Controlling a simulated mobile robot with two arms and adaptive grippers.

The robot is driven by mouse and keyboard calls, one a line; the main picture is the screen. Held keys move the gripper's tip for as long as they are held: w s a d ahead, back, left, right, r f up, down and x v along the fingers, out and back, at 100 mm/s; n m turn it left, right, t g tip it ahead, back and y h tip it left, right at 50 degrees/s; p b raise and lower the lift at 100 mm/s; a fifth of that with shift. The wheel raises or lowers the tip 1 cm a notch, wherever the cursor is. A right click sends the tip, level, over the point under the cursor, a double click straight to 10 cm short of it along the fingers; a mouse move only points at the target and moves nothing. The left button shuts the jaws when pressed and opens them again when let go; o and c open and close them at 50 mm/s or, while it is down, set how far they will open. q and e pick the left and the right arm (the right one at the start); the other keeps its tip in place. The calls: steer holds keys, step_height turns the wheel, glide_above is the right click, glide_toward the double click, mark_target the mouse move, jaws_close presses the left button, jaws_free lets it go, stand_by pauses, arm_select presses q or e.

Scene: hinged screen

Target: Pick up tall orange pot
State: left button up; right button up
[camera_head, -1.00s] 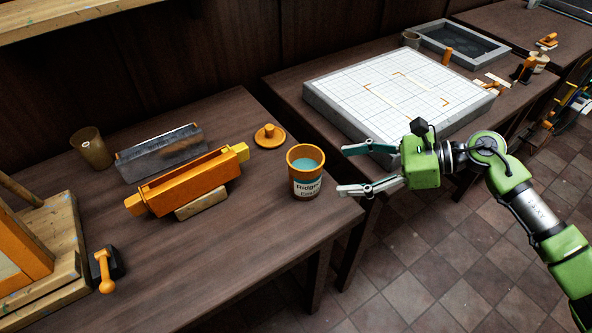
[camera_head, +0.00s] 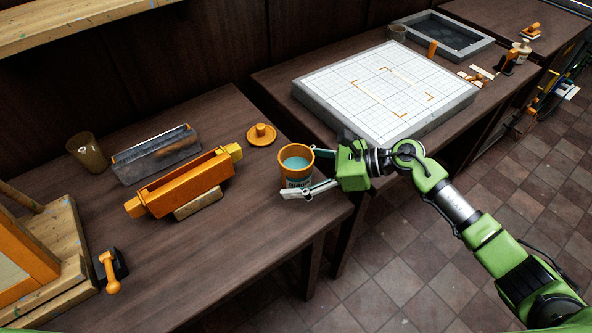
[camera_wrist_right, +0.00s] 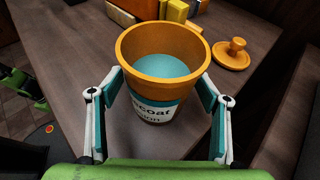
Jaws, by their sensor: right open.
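The tall orange pot (camera_head: 297,161) stands upright near the right corner of the wooden table, with teal contents inside and a printed label on its side. My right gripper (camera_head: 291,176) has reached it from the right, and its fingers hide part of the pot's side. In the right wrist view the pot (camera_wrist_right: 163,50) is between the two fingers (camera_wrist_right: 160,98), which are spread on either side of it. The gripper is open, and I cannot tell whether either finger touches the pot. My left gripper is not in view.
An orange lid with a knob (camera_head: 262,134) lies just behind the pot. An orange trough (camera_head: 185,184), a grey metal trough (camera_head: 155,154) and a brown cup (camera_head: 88,152) stand further left. A gridded white board (camera_head: 385,90) lies on the table behind.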

steer(key=c, duration=1.4)
steer(key=shift+c, duration=0.5)
steer(key=shift+r, duration=0.25)
